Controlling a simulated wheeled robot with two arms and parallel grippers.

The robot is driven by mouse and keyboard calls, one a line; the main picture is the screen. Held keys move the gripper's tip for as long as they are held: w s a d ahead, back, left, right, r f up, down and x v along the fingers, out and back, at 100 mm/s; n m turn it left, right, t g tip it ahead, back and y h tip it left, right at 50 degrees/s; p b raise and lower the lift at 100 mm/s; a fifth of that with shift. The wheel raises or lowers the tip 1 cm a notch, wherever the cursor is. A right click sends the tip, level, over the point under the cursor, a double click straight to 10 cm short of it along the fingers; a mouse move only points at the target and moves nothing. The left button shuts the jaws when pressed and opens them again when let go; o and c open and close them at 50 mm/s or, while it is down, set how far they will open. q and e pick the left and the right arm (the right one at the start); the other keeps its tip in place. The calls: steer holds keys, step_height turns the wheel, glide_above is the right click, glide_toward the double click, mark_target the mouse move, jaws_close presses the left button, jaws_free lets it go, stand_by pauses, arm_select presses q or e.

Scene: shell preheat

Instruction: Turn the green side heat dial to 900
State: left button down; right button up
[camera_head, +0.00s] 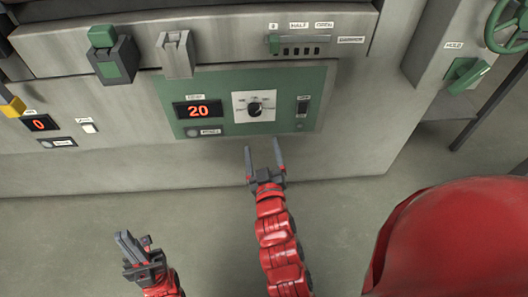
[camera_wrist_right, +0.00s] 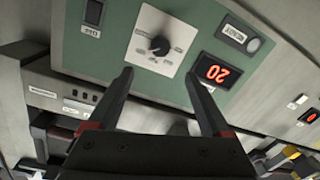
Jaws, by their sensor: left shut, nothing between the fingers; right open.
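The green side panel (camera_head: 245,78) is on the front of the grey machine. Its heat dial (camera_head: 255,108) is a black knob on a white scale plate, with a red display (camera_head: 198,110) reading 20 to its left. The dial also shows in the right wrist view (camera_wrist_right: 159,46), upside down. My right gripper (camera_head: 263,160) is open and empty, below and apart from the dial. In the wrist view its fingers point toward the dial from either side. My left gripper (camera_head: 134,250) is shut and empty, low at the left, away from the panel.
A black switch (camera_head: 302,107) is right of the dial. A second red display (camera_head: 40,123) reads 0 at the left. Above are a green-topped latch (camera_head: 112,55) and a slider (camera_head: 290,45). A green lever (camera_head: 468,74) and green handwheel (camera_head: 508,25) are at the right.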

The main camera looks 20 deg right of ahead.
steer(key=shift+p+v, duration=0.75)
steer(key=shift+v, duration=1.05)
